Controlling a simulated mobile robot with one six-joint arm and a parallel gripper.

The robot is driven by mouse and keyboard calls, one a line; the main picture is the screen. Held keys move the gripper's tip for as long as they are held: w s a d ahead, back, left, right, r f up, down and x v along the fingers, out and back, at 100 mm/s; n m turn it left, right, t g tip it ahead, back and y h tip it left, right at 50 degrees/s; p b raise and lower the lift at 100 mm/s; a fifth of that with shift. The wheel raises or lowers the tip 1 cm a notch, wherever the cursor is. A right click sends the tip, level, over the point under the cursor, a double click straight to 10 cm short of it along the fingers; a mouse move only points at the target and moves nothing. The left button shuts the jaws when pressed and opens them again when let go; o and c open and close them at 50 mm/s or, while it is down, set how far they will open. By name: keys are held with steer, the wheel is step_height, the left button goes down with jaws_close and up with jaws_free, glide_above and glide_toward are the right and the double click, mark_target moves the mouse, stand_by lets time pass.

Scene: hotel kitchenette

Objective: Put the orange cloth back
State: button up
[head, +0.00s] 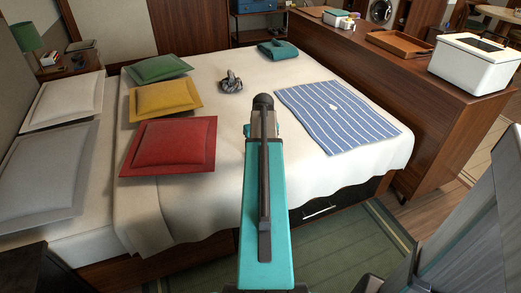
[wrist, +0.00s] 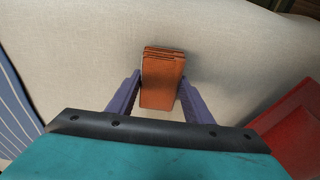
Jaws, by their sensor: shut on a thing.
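The orange cloth (wrist: 162,62) is a small folded bundle with stacked layers at its upper end. It shows in the wrist view, above the pale bed cover. My gripper (wrist: 160,80) has one purple finger on each side of it and is shut on it. How high the cloth is above the bed I cannot tell. In the head view my teal arm reaches over the bed's near edge and hides the fingers and the cloth.
The bed (head: 205,205) carries red (head: 170,146), yellow (head: 165,99) and green (head: 157,68) pillows, a grey knotted item (head: 231,84), a teal folded cloth (head: 278,50) and a blue striped cloth (head: 338,116). A wooden counter (head: 375,75) at right holds a wooden tray (head: 400,43) and white box (head: 473,66).

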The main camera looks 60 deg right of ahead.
steer(key=shift+f, duration=0.1)
steer(key=o, duration=1)
steer(key=r, duration=0.4)
steer(key=s+r+p, duration=0.1)
steer(key=r, duration=0.3)
steer(key=a+r, duration=0.1)
steer(key=r, duration=0.3)
steer(key=shift+s+r, duration=0.1)
steer(key=shift+s, duration=0.1)
